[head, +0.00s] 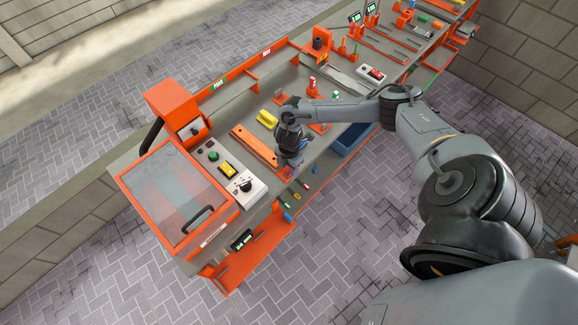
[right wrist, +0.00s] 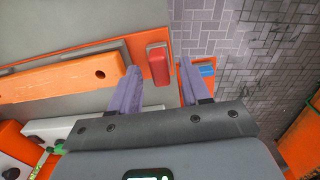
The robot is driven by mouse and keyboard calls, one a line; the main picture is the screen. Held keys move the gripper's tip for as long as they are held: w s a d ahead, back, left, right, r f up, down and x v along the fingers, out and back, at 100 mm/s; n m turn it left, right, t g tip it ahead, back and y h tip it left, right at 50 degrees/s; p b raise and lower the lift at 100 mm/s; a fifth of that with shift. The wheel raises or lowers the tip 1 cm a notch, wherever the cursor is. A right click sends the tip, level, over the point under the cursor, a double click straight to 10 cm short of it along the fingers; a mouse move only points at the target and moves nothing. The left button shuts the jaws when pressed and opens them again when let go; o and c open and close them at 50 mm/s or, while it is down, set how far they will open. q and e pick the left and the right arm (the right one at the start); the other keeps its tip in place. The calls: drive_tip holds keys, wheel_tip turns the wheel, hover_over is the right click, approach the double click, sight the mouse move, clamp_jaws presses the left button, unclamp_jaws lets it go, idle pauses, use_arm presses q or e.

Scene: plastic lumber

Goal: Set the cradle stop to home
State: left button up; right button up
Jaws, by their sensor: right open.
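In the right wrist view a red block (right wrist: 158,62) with a lighter top sits on an orange strip at the edge of the grey bench top. It looks like the cradle stop, but no label shows. My right gripper (right wrist: 159,70) is open, its two purple fingers apart on either side of the block in the picture. I cannot tell how far above it they are. In the head view my right gripper (head: 288,165) hangs over the front edge of the bench and hides most of this spot. My left gripper is not in view.
An orange plank (right wrist: 65,78) with a hole lies left of the fingers; it also shows in the head view (head: 254,145). A control panel (head: 228,172) with knob and buttons and a clear-lidded orange box (head: 175,195) stand left. A yellow block (head: 267,118) lies behind.

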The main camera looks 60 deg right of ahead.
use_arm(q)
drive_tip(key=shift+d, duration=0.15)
use_arm(e)
clamp_jaws()
drive_tip(key=shift+d, duration=0.1)
